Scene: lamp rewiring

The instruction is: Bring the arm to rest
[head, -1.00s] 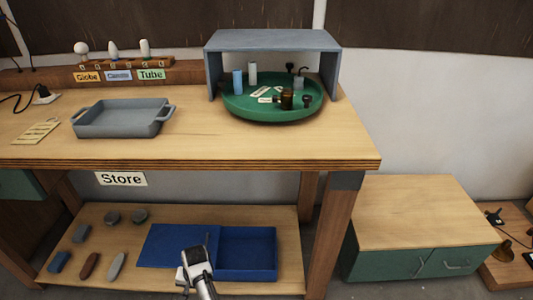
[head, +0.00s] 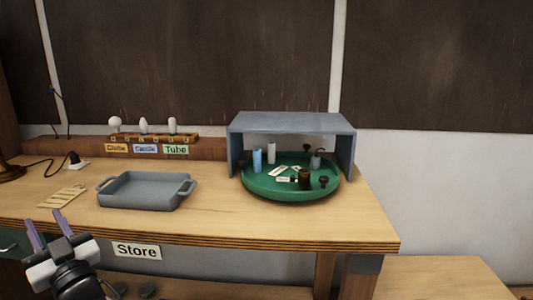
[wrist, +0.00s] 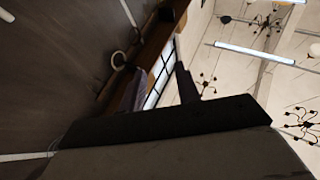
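My gripper (head: 43,217) is at the lower left of the head view, in front of the bench's front edge. Its two purple-grey fingers point up and stand apart, with nothing between them. In the wrist view the fingers (wrist: 162,84) also show apart, against a wall and a ceiling with hanging lamps. Most of my arm is outside the head view.
The wooden bench (head: 230,222) carries a grey tray (head: 146,190), a green turntable (head: 262,190) under a grey-blue shelter (head: 290,123), a yellowish card (head: 62,196) and a bulb rack (head: 150,137). A "Store" sign (head: 136,251) hangs below the front edge.

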